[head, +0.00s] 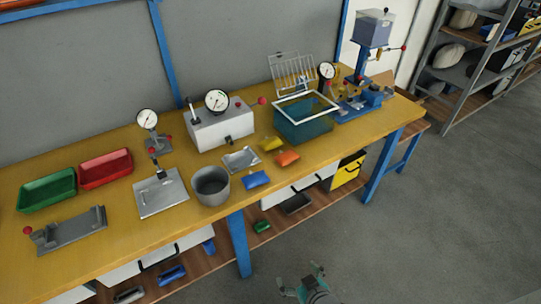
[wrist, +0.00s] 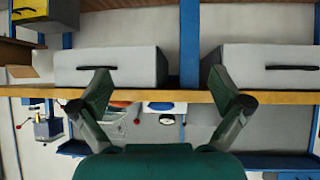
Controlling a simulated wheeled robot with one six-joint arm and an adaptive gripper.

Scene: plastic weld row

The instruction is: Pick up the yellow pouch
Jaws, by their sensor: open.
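The yellow pouch (head: 271,143) lies on the yellow workbench (head: 130,228), left of the teal open bin (head: 306,121) and just behind an orange pouch (head: 288,158). My gripper (head: 300,277) is low in front of the bench, over the grey floor, well apart from the pouch. In the wrist view my gripper (wrist: 160,92) has its two fingers spread wide with nothing between them. That view looks upside down and faces the bench edge; I cannot make out the yellow pouch there.
A white gauge box (head: 219,126) is behind. The bench's front edge and blue leg (head: 239,243) lie between. The floor right is clear.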

